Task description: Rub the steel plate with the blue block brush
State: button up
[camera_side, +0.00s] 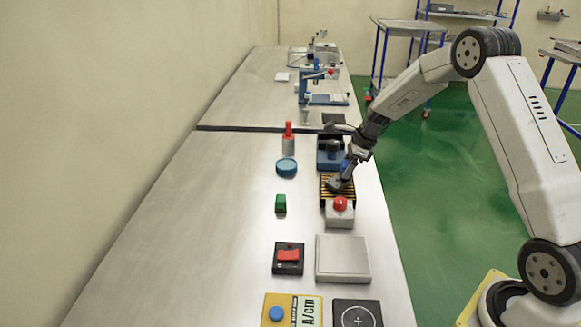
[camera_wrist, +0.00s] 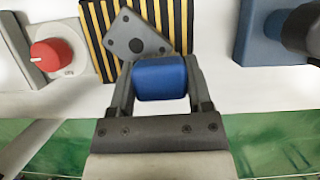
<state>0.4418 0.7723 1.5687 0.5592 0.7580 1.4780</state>
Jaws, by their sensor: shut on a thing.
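The blue block brush (camera_wrist: 160,78) is held between the fingers of my gripper (camera_wrist: 160,84) in the wrist view. A grey plate with a dark round hole (camera_wrist: 137,38) lies on the black-and-yellow striped mat (camera_wrist: 180,30), just beyond the brush. That plate also shows in the side view (camera_side: 338,187). The brush overlaps the plate's near edge in the wrist view; I cannot tell whether they touch. The brush's underside is hidden. A larger silver square slab (camera_side: 343,257) sits nearer the front.
A red button on a pale box (camera_side: 340,215) stands close in front of the mat, and a blue device (camera_side: 329,152) close behind it. A blue round dish (camera_side: 287,168), green block (camera_side: 281,204) and red switch box (camera_side: 289,258) are left. The table's left side is bare.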

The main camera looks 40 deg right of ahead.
jog(key=shift+a+r, duration=0.1)
jog(key=shift+r, duration=3.85)
